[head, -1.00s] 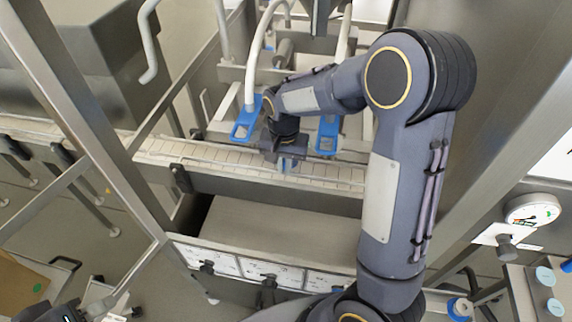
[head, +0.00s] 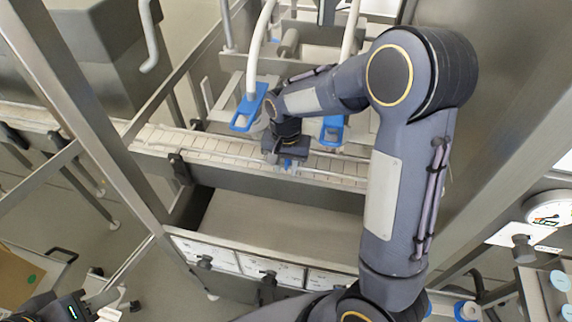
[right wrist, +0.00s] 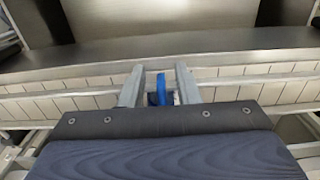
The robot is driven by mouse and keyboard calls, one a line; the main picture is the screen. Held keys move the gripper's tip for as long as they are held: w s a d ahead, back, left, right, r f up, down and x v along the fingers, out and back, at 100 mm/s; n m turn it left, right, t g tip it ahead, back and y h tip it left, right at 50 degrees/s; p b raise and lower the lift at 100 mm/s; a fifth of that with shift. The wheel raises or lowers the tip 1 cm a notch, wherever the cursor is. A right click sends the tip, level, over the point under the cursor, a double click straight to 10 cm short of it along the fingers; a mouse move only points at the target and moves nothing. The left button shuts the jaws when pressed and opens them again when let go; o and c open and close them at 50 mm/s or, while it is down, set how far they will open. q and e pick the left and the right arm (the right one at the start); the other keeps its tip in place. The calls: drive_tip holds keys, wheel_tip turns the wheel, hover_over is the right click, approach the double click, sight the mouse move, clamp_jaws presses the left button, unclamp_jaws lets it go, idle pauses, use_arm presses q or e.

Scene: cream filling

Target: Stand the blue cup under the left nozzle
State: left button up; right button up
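The blue cup (right wrist: 161,88) shows between the two fingers of my right gripper (right wrist: 159,80) in the right wrist view, with a narrow gap on each side. In the head view, only a little blue of the cup (head: 288,163) shows under my right gripper (head: 286,158), low over the conveyor. The left nozzle is hidden or hard to make out; a white hose leads to its blue plate (head: 247,110), left of and behind my right gripper. Another blue plate (head: 332,130) is to the right. My left gripper (head: 72,310) is partly in view at the bottom left corner; its fingers are not clear.
The slatted conveyor belt (head: 210,148) runs across behind a metal guide rail (head: 225,166). Steel frame posts (head: 95,130) stand at left and right. A front panel with knobs (head: 255,265) is below. The belt left of my right gripper looks clear.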

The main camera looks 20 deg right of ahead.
drive_tip(key=shift+r, duration=0.15)
wheel_tip(320, 180, up, 12)
idle(0.6)
drive_tip(key=shift+s, duration=0.1)
